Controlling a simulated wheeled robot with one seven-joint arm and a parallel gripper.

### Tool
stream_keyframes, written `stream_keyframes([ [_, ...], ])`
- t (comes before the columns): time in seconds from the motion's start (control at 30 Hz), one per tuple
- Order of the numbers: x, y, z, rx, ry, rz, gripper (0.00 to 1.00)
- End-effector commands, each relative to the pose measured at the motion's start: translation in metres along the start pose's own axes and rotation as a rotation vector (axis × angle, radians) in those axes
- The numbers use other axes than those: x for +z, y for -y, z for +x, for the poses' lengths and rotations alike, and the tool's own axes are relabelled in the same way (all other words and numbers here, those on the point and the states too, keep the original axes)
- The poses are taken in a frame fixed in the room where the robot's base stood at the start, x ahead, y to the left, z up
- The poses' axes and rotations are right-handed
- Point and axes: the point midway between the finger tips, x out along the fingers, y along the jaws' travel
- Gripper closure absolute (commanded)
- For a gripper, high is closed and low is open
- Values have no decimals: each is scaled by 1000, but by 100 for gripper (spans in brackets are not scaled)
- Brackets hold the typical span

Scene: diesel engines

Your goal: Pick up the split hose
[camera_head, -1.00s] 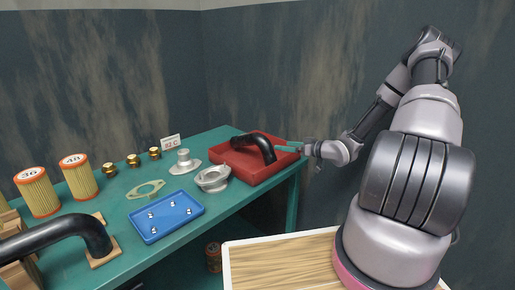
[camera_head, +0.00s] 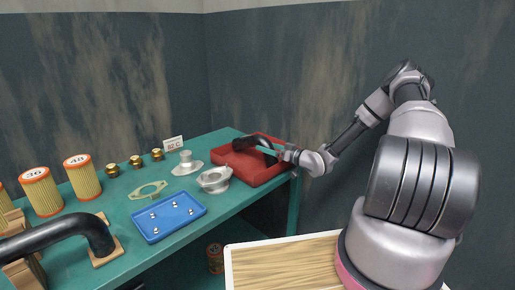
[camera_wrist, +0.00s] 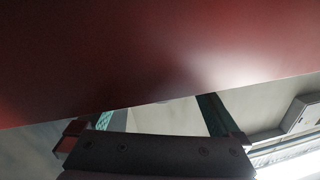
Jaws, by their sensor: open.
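A black bent hose (camera_head: 243,143) lies in the red tray (camera_head: 262,179) at the far right end of the green table. I cannot make out a split in it. My gripper (camera_head: 266,151), with teal fingers, reaches in from the right over the tray and overlaps the hose in the head view. Whether they touch is unclear. In the wrist view the two teal fingers stand apart, their tips hidden behind a large red surface (camera_wrist: 150,50), probably the tray. The hose does not show there.
Another black hose (camera_head: 60,231) rests on wooden blocks at the front left. A blue tray (camera_head: 183,224), a metal ring (camera_head: 214,180), a flanged part (camera_head: 187,163), a gasket (camera_head: 148,190) and yellow filters (camera_head: 83,177) stand on the table.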

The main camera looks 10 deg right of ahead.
Motion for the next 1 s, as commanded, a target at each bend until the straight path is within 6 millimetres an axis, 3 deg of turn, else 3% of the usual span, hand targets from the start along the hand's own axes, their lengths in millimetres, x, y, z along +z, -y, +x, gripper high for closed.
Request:
stream_keyframes([
  [0.13,-1,-1,16,0,-1,-3,0],
  [0.37,-1,-1,18,1,-1,-2,0],
  [0.4,-1,-1,18,1,-1,-2,4],
  [0.6,-1,-1,18,1,-1,-2,80],
  [0.67,-1,-1,18,1,-1,-2,100],
  [0.87,-2,-1,18,1,-2,-3,100],
  [1.0,-13,1,18,1,-3,-4,100],
])
